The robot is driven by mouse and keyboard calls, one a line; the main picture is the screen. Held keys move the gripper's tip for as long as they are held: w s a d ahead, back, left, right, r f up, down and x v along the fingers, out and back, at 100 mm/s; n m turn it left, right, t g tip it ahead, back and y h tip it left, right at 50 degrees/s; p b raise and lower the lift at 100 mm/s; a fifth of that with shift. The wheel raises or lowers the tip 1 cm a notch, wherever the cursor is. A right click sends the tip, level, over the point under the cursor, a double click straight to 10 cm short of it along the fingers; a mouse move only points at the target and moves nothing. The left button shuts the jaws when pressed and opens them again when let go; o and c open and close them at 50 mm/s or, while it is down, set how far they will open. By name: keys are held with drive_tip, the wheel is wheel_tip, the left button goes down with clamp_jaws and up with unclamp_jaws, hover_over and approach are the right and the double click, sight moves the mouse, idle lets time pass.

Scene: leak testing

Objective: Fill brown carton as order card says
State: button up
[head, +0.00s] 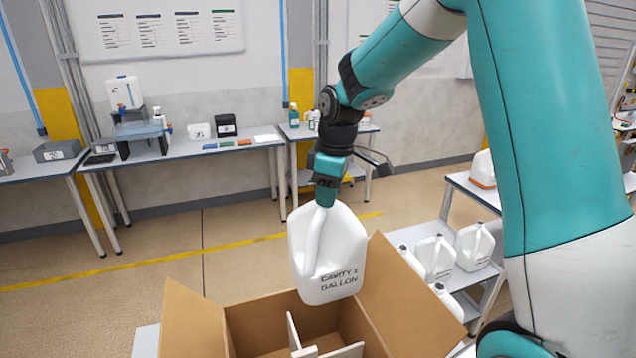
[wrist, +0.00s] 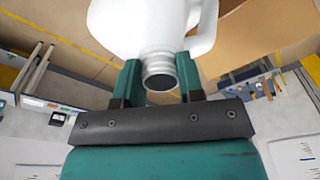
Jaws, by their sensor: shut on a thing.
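A white gallon jug (head: 328,250) marked "CAVITY" and "GALLON" hangs from my gripper (head: 328,190), slightly tilted, above the brown carton (head: 400,300). In the wrist view my gripper (wrist: 158,85) is shut around the neck of the jug (wrist: 140,25), with one finger on each side. The carton is open, its flaps spread, with white dividers (head: 300,340) inside. The jug's base is near the carton's rear edge and hides part of it. The carton's lower inside is cut off by the picture edge. I cannot pick out the order card.
Several white jugs (head: 436,258) stand on a low white shelf to the right of the carton. Another jug (head: 483,168) is on the upper table. A bench (head: 185,150) with a test device (head: 126,95) stands along the back wall. Open floor lies between bench and carton.

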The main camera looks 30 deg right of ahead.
sight(337, 263)
idle(0.3)
drive_tip(key=shift+s+d, duration=0.1)
wheel_tip(337, 263, down, 35)
drive_tip(key=b, duration=2.5)
drive_tip(key=shift+f, duration=0.2)
drive_tip(key=shift+f+b, duration=0.4)
drive_tip(key=o, duration=1.1)
drive_tip(key=shift+o, duration=0.2)
drive_tip(key=r, duration=0.5)
drive_tip(key=s+d+r, duration=0.1)
drive_tip(key=r, duration=1.1)
drive_tip(key=shift+s+d+r+b, duration=0.15)
drive_tip(key=shift+s+d+b, duration=0.1)
drive_tip(key=shift+b, duration=0.05)
drive_tip(key=s+a+m+y, duration=0.1)
drive_tip(key=s+a, duration=0.9)
drive_tip(key=s, duration=0.2)
drive_tip(key=s+a+f+g+y, duration=0.1)
drive_tip(key=s+a+y, duration=0.1)
drive_tip(key=s+a, duration=0.7)
drive_tip(key=s, duration=0.3)
drive_tip(key=shift+a+f+m, duration=0.2)
drive_tip(key=shift+a+m, duration=0.2)
